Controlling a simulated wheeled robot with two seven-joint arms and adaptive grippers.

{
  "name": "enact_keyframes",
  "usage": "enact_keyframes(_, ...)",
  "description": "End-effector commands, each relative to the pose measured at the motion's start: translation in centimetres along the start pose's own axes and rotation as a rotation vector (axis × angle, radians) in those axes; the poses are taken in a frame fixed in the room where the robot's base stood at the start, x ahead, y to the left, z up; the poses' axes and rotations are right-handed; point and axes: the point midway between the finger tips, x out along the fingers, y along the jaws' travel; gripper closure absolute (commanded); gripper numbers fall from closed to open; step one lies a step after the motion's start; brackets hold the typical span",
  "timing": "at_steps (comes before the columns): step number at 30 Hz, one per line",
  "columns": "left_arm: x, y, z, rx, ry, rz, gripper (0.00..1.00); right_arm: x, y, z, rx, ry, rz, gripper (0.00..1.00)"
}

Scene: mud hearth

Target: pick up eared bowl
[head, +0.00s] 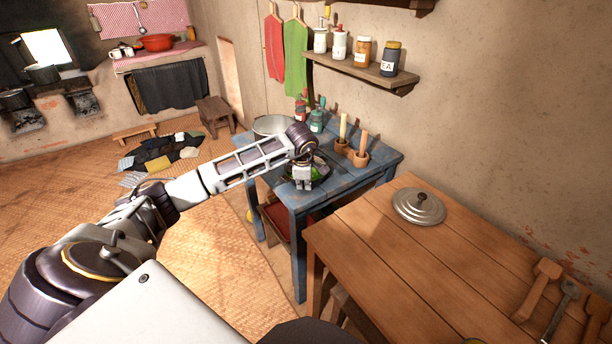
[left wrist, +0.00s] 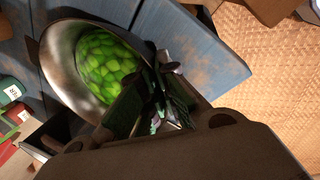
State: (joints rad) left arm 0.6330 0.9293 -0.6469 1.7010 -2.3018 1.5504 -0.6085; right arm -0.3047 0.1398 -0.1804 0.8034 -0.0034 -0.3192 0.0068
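A metal bowl full of green pieces (left wrist: 60,62) sits on the blue table (head: 268,160). In the head view the bowl (head: 319,170) is largely hidden behind my left gripper (head: 303,184). My left gripper points down over the bowl's near side. In the left wrist view the gripper's fingertips (left wrist: 160,72) are close together at the bowl's rim. My right gripper is not in view.
A large metal basin (head: 272,125), bottles (head: 317,120) and wooden mortars with pestles (head: 361,155) share the blue table. A wooden table (head: 400,250) with a metal lid (head: 419,206) stands at the right. A shelf with jars (head: 360,72) hangs above.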

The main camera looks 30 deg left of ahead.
Motion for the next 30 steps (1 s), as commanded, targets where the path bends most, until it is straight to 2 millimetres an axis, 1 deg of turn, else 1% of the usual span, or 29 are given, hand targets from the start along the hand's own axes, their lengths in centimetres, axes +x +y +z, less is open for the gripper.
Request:
enact_keyframes(17, -0.2, 0.1, 0.0, 0.0, 0.0, 0.001, 1.0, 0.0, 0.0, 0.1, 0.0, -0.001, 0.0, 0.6)
enact_keyframes(23, -0.6, 0.2, 0.0, 0.0, 0.0, 0.002, 1.0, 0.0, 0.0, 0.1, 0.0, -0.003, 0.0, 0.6)
enact_keyframes(30, -1.6, 0.6, 0.0, 0.0, -0.001, 0.002, 1.0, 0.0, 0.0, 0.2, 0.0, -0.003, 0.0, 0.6)
